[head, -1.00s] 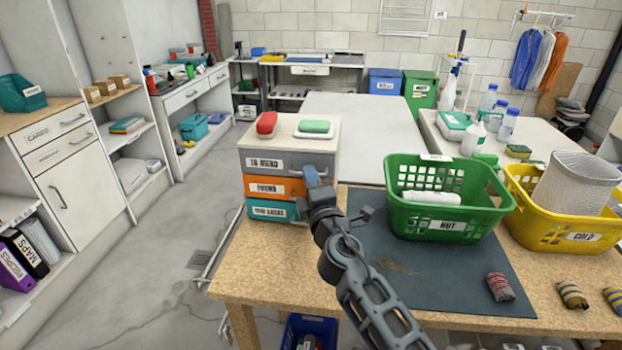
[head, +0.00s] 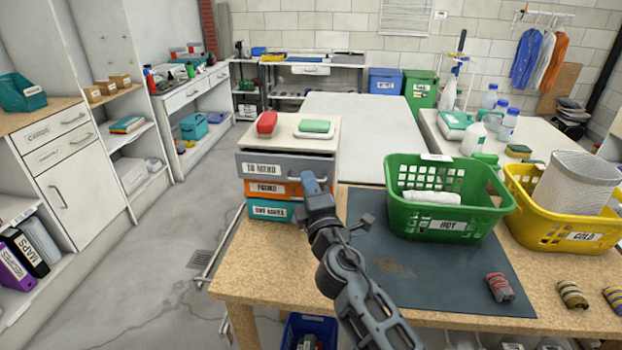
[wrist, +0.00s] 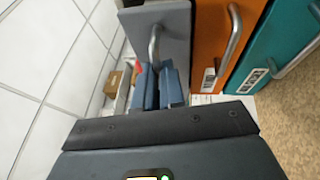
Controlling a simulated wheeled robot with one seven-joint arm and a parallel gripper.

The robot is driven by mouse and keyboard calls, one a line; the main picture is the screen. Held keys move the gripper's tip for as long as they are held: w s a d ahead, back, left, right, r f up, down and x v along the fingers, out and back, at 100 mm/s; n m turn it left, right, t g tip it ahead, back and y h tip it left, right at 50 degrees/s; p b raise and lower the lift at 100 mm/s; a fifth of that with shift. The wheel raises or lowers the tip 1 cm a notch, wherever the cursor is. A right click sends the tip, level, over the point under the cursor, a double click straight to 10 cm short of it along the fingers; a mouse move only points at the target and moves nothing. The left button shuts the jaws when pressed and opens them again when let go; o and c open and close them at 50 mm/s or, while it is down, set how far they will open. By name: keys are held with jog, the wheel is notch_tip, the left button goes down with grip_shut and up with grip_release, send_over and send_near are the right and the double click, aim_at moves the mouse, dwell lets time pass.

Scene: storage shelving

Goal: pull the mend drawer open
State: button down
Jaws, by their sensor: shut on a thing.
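The mend drawer is the grey top drawer (head: 295,168) of a small three-drawer unit on the table. Its white label (head: 262,168) seems to read "TO MEND". Its front stands a little forward of the orange and teal drawers, so it is partly open. My gripper (head: 313,184) is at the right part of its front, shut on its handle. In the wrist view the blue-grey fingers (wrist: 160,86) close around the lower end of the metal handle (wrist: 155,45) on the grey front (wrist: 176,52). The drawer's inside is hidden in the head view.
Below are the orange drawer (head: 288,188) and teal drawer (head: 270,210), both closed. A red item (head: 267,122) and a green item (head: 314,126) lie on the unit's top. A green basket (head: 445,210) and a yellow basket (head: 548,235) stand to the right. Aisle floor is clear at left.

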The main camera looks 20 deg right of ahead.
jog(key=s+a, duration=0.4)
jog(key=s, duration=0.3)
jog(key=shift+a+b, duration=0.25)
jog(key=shift+b, duration=0.15)
jog(key=c, duration=1.2)
grip_release()
jog(key=shift+w, duration=0.1)
jog(key=shift+c, duration=0.2)
jog(key=b+v, duration=0.2)
jog(key=v, duration=0.5)
jog(key=shift+s, duration=0.4)
jog(key=shift+a+f, duration=0.1)
